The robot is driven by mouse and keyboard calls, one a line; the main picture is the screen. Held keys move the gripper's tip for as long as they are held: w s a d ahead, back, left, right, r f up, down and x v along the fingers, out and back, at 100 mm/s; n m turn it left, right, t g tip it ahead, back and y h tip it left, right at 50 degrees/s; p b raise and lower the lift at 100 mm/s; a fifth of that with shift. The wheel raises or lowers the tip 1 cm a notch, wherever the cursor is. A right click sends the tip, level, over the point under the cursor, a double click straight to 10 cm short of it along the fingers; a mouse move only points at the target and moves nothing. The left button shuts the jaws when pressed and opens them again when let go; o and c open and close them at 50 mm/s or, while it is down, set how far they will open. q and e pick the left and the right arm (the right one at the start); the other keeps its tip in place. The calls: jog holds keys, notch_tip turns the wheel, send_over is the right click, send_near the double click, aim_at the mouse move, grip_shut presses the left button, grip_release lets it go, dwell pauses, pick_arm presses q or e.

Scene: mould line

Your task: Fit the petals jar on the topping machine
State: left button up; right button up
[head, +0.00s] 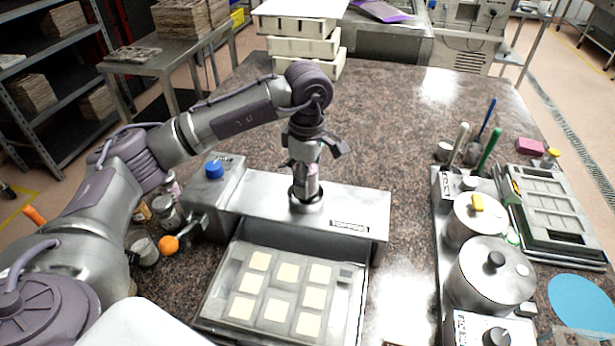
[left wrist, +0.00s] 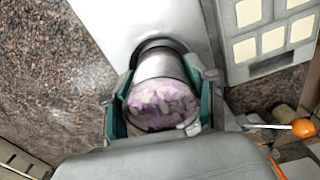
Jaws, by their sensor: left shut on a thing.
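My left gripper (head: 308,166) is shut on the petals jar (head: 307,186), a clear jar with pink-purple and white petals. The jar stands upright at the round metal socket (head: 307,205) on top of the topping machine (head: 260,203). In the left wrist view the petals jar (left wrist: 162,103) sits between the green-padded fingers, its far end at the dark ring on the machine. I cannot tell whether it is fully seated. A mould tray (head: 345,305) with several pale squares lies in front of the machine. My right gripper is not in view.
The machine has a blue button (head: 214,169) and an orange-knobbed crank (head: 169,243) at its left. Several jars (head: 166,209) stand beyond the crank. Lidded pots (head: 490,275) and a grey mould (head: 553,210) are at the right. The granite counter (head: 405,150) is clear behind the machine.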

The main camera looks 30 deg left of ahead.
pick_arm(q)
jog(key=shift+f+b, duration=0.6)
jog(key=shift+f, duration=0.25)
jog(key=o, duration=1.4)
notch_tip(320, 180, up, 12)
